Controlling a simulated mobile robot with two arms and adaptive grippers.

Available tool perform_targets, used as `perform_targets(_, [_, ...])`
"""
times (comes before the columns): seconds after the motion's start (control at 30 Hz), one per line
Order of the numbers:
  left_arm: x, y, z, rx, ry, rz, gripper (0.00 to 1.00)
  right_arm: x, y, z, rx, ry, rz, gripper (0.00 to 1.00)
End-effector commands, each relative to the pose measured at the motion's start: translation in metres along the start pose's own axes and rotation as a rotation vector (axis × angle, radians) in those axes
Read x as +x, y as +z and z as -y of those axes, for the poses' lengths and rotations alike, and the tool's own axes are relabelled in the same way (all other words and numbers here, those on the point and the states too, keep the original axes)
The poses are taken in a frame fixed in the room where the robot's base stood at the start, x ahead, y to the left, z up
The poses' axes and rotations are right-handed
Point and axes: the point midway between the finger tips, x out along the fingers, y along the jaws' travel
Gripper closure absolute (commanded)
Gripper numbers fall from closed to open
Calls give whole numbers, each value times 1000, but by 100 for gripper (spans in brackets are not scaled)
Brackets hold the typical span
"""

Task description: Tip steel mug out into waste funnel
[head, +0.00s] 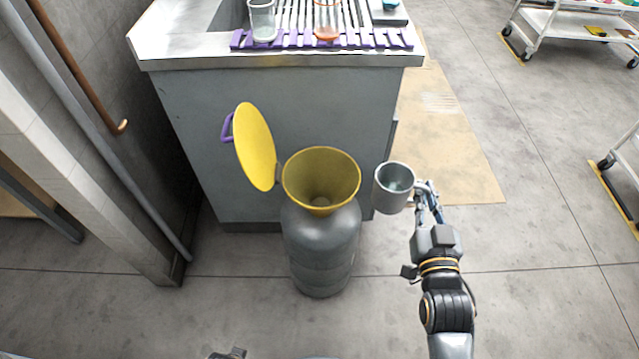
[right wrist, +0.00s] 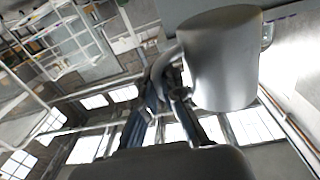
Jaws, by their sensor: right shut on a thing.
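The steel mug (head: 392,189) is held upright just right of the waste funnel, with a little pale liquid visible inside. My right gripper (head: 424,192) is shut on its handle side; the mug (right wrist: 222,60) and the gripper fingers (right wrist: 165,95) also show in the right wrist view. The yellow waste funnel (head: 321,178) sits in the top of a grey drum (head: 322,245), its yellow lid (head: 256,147) swung open to the left. The mug appears apart from the funnel rim. My left gripper cannot be made out; only a small dark part shows at the bottom edge.
A grey sink cabinet (head: 275,120) stands behind the drum. On its top are a clear beaker (head: 262,22), a vessel with orange liquid (head: 327,28) and a purple-edged rack (head: 300,42). White carts (head: 570,25) stand at the right.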

Motion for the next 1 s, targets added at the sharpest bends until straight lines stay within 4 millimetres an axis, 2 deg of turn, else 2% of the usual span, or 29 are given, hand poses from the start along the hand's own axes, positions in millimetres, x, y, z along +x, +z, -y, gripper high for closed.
perform_targets(0.03, [2,-11,1,-2,-1,-12,60,11,13,0,1,0,-6,100])
perform_targets(0.17, [-12,-36,2,-6,-3,-30,60,36,33,1,-1,2,-5,100])
perform_targets(0.5, [-66,-83,6,-15,-9,-77,60,104,72,3,-2,7,-6,100])
perform_targets(0.8, [-124,-98,8,-22,-16,-115,60,159,91,6,1,15,-7,100])
perform_targets(1.0, [-150,-99,9,-24,-18,-127,60,178,94,6,0,19,-6,100])
